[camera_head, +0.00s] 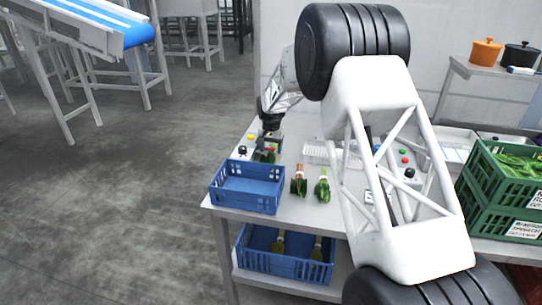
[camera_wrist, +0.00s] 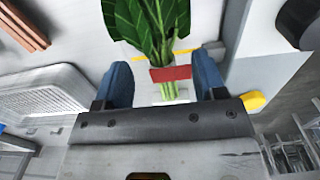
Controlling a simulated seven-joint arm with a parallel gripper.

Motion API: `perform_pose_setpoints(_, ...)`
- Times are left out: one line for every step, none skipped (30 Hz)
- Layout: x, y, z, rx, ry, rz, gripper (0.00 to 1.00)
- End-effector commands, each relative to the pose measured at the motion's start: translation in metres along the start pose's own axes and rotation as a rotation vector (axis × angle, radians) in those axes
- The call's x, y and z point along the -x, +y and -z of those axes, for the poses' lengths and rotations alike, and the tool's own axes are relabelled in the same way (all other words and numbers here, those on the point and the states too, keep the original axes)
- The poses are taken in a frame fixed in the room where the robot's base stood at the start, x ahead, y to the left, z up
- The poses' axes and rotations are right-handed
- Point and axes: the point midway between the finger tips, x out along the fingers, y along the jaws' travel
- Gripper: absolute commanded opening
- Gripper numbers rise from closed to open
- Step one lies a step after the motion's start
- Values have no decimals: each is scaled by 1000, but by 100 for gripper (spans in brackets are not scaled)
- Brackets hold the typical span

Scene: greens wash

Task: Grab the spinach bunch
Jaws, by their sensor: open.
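A leafy green bunch (camera_wrist: 150,25) with pale stems and a red band lies in front of my gripper in the wrist view; it looks like the spinach bunch. My gripper (camera_wrist: 163,82) is open, with one blue finger on each side of the stems near the band. I cannot tell whether either finger touches them. In the head view my gripper (camera_head: 269,146) is low over the back left of the table, behind the blue crate, and mostly hides this bunch. Two other green bunches, one with reddish stems (camera_head: 299,182) and one with pale stems (camera_head: 322,187), lie to the right.
An empty-looking blue crate (camera_head: 246,199) stands at the table's front left. Another blue crate (camera_head: 284,268) with bunches is on the lower shelf. Green crates (camera_head: 502,215) of greens stand at the right. A white rack (camera_wrist: 40,92) lies left of the bunch in the wrist view.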

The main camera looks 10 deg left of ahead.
Motion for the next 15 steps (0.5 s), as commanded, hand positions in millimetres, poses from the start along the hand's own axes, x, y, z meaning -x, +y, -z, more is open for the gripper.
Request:
perform_pose_setpoints(-7, 0, 0, 0, -2, -1, 64)
perform_pose_setpoints(-11, 0, 0, 0, -2, -1, 64)
perform_pose_setpoints(-15, 0, 0, 0, -1, -1, 64)
perform_pose_setpoints(-18, 0, 0, 0, -1, 0, 64)
perform_pose_setpoints(-20, 0, 0, 0, -1, 0, 64)
perform_pose_setpoints(-22, 0, 0, 0, -1, 0, 64)
perform_pose_setpoints(-23, 0, 0, 0, -1, 0, 64)
perform_pose_setpoints(-24, 0, 0, 0, -1, 0, 64)
perform_pose_setpoints(-25, 0, 0, 0, 0, 0, 64)
perform_pose_setpoints(-25, 0, 0, 0, 0, 0, 64)
perform_pose_setpoints(-25, 0, 0, 0, 0, 0, 64)
perform_pose_setpoints(-25, 0, 0, 0, 0, 0, 64)
perform_pose_setpoints(-25, 0, 0, 0, 0, 0, 64)
perform_pose_setpoints(-25, 0, 0, 0, 0, 0, 64)
perform_pose_setpoints(-25, 0, 0, 0, 0, 0, 64)
